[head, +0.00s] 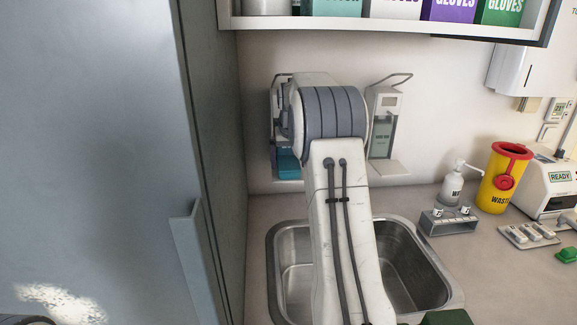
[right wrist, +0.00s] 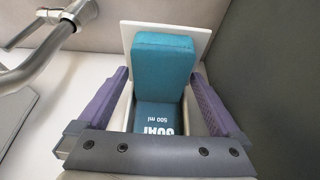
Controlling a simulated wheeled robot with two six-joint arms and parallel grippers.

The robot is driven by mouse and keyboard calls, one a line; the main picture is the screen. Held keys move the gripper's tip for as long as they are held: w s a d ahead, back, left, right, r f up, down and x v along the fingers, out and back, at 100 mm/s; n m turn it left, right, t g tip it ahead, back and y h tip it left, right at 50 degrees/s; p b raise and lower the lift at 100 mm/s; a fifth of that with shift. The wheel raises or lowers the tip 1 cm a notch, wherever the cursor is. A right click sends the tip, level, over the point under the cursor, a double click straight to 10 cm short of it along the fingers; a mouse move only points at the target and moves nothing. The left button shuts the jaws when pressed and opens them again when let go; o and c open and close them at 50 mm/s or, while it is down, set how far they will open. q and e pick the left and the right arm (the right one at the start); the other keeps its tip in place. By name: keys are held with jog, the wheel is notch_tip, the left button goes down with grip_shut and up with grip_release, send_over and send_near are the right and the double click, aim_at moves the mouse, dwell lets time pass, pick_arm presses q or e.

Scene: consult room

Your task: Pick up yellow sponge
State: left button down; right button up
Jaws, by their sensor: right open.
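I see no yellow sponge in either view. My right gripper (right wrist: 162,78) is open, with its purple-padded fingers on either side of a teal block (right wrist: 163,65) in the right wrist view. The fingers look apart from the block. Below it in that picture is a blue label (right wrist: 156,118) reading "500 ml", with a word that looks like SOAP. In the head view a teal block (head: 288,163) shows low on the left wall dispenser, left of my right arm. That arm hides most of the gripper there. My left gripper is not in view.
A steel sink (head: 415,262) lies under my right arm; its tap (right wrist: 45,62) shows in the wrist view. A second dispenser (head: 383,125), a pump bottle (head: 451,187), a rack (head: 448,223) and a yellow waste bin (head: 499,190) are to the right. A grey cabinet (head: 90,140) fills the left.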

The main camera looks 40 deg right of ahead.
jog(key=shift+w+d+f, duration=0.1)
jog(key=shift+w+f, duration=0.05)
jog(key=shift+f, duration=0.25)
jog(key=c, duration=1.3)
jog(key=shift+r, duration=0.1)
jog(key=shift+s+r, duration=0.25)
jog(key=shift+s, duration=0.05)
jog(key=shift+s+a+r+b, duration=0.3)
jog(key=shift+s+a+r, duration=0.95)
jog(key=shift+s, duration=0.65)
jog(key=shift+s+a+r+b, duration=0.25)
jog(key=shift+s+a+r, duration=0.95)
jog(key=shift+s, duration=0.7)
jog(key=shift+s+a+r+b, duration=0.3)
jog(key=shift+s+a+r, duration=0.95)
jog(key=shift+s, duration=0.65)
